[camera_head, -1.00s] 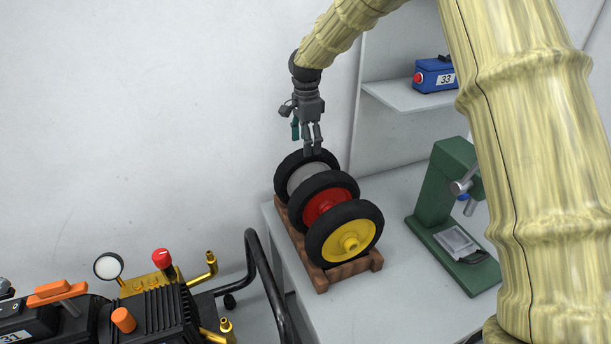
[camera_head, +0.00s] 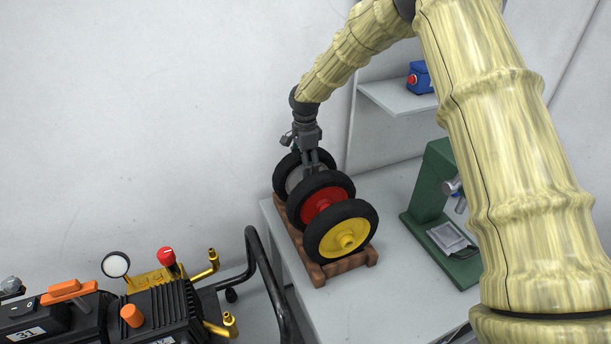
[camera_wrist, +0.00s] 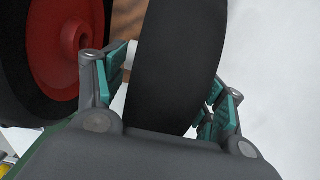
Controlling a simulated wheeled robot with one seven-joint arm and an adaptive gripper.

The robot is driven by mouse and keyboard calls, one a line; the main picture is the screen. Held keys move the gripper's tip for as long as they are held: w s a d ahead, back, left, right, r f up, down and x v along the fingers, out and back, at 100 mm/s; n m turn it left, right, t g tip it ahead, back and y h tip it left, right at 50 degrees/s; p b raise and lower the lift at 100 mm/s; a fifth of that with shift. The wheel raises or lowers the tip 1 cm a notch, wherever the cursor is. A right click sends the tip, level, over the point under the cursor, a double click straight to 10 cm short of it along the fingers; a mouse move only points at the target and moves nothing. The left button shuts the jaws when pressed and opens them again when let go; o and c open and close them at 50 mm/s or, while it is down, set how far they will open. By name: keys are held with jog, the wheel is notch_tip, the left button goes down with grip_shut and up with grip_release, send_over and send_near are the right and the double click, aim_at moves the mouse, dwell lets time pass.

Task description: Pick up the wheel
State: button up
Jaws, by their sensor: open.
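Three black-tyred wheels stand upright in a row on a wooden rack (camera_head: 318,271). The front one is a yellow wheel (camera_head: 342,238), the middle a red wheel (camera_head: 320,204), the rear a grey wheel (camera_head: 294,178). My gripper (camera_head: 316,168) is open and down at the grey wheel, partly hidden behind the red wheel. In the wrist view, the fingers of my gripper (camera_wrist: 168,88) straddle the grey wheel's tyre (camera_wrist: 178,60), one on each side. The left finger sits between that tyre and the red wheel (camera_wrist: 62,55). Finger contact with the tyre cannot be told.
The rack stands on a light grey table (camera_head: 400,292). A green stand (camera_head: 430,190) is to the right, and a blue box (camera_head: 423,78) sits on a wall shelf (camera_head: 395,97). A black machine (camera_head: 150,310) with brass fittings is at lower left.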

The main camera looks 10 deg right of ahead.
jog(key=shift+s, duration=0.1)
jog(key=c, duration=0.9)
grip_shut()
jog(key=shift+r, duration=0.15)
jog(key=shift+r+b, duration=1.3)
jog(key=shift+r, duration=0.25)
jog(key=s+a+b, duration=0.3)
jog(key=a+b, duration=0.2)
jog(key=a, duration=1.2)
jog(key=shift+a+b, duration=0.3)
jog(key=shift+a, duration=0.05)
